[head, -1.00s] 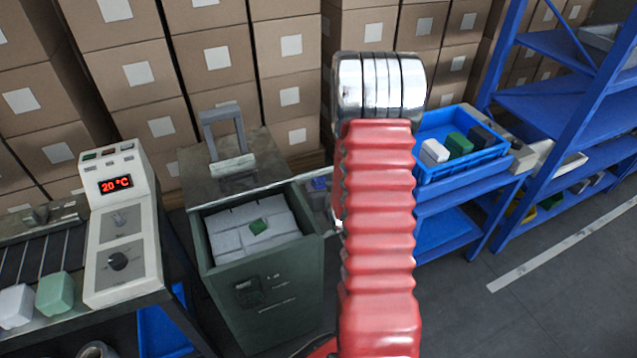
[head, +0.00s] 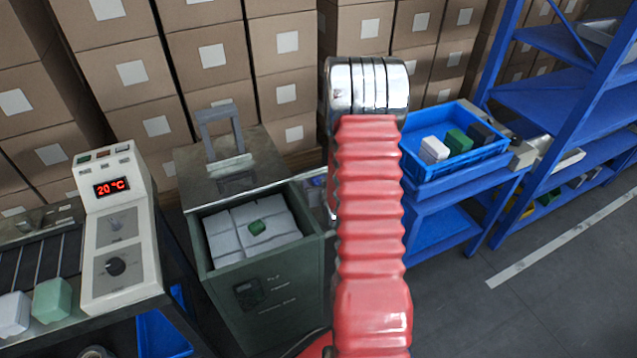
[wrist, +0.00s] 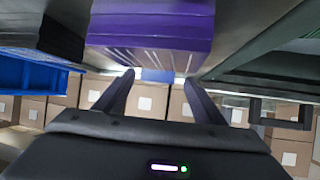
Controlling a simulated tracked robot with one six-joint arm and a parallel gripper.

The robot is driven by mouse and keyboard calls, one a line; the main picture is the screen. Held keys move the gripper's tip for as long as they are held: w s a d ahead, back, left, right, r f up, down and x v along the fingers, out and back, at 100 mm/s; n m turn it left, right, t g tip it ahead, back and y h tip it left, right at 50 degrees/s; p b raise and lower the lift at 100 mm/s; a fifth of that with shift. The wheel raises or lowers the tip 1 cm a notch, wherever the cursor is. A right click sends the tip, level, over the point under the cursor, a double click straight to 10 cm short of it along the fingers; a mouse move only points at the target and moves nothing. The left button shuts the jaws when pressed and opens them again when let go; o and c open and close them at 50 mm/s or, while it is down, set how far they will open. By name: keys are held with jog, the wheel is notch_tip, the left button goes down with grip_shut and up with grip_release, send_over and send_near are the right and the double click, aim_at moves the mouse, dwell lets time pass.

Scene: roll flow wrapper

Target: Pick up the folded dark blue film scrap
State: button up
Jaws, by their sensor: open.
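My gripper (wrist: 157,80) shows in the wrist view with its two dark fingers apart and nothing clearly held between them. A small blue patch (wrist: 157,75) shows between and beyond the fingertips; I cannot tell whether it is the folded film scrap. In the head view a small dark blue piece (head: 317,182) lies just left of my red arm, beside the green bin; it may be the scrap, partly hidden. My arm hides the gripper in the head view.
A purple ribbed block (wrist: 150,25) is close above the fingers in the wrist view. The green bin (head: 262,290) holds white packs and a small green block (head: 257,228). A blue crate (head: 455,165) stands at right, before blue shelving (head: 550,100). Stacked cartons (head: 285,45) fill the back.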

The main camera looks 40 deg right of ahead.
jog(key=shift+d, duration=0.1)
jog(key=shift+c, duration=0.6)
jog(key=c, duration=1.1)
